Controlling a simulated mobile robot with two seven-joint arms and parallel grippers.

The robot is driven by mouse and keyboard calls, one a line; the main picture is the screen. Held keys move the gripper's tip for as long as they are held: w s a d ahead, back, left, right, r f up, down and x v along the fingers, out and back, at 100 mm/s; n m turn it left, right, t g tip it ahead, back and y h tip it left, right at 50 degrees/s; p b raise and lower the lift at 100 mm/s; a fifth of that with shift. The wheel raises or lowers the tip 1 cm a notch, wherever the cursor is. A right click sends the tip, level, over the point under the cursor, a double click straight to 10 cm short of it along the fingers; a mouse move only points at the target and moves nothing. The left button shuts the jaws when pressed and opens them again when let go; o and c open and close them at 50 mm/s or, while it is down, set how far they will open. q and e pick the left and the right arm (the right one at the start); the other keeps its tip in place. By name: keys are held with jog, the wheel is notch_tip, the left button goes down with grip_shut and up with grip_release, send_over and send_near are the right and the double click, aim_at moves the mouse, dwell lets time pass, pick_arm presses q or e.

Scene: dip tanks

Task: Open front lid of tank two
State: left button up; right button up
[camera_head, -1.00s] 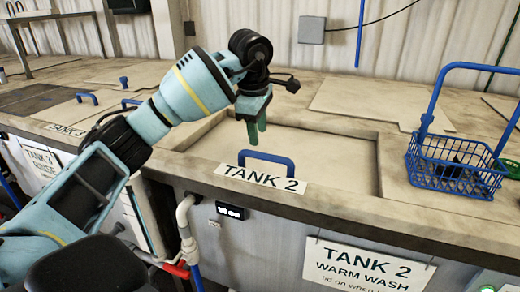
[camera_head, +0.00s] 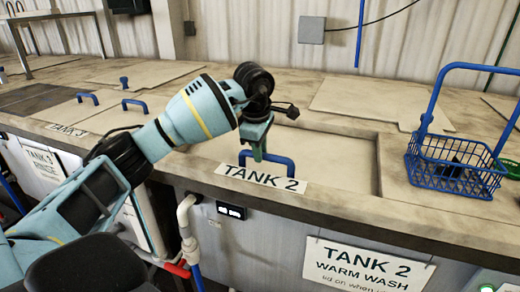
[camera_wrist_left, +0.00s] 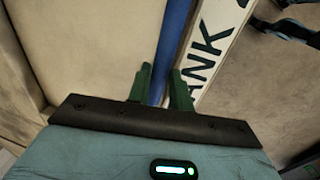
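The front lid of tank two (camera_head: 335,160) is a beige panel lying flat and closed in a recess of the counter. Its blue handle (camera_head: 288,165) stands at the lid's front edge, behind the TANK 2 label (camera_head: 262,180). My left gripper (camera_head: 257,157) points down at the handle, its green fingertips at the handle's top bar. In the left wrist view the fingers of my left gripper (camera_wrist_left: 163,88) are apart, with the blue handle (camera_wrist_left: 172,50) running between them. I cannot tell whether they touch it. My right gripper is not in view.
A blue wire basket (camera_head: 455,170) with a tall handle stands to the right of the lid. A flat rear panel (camera_head: 380,100) lies behind it. Other lids with blue handles are at the left. A TANK 2 WARM WASH sign (camera_head: 368,265) hangs on the front.

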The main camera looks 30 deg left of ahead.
pick_arm(q)
grip_shut()
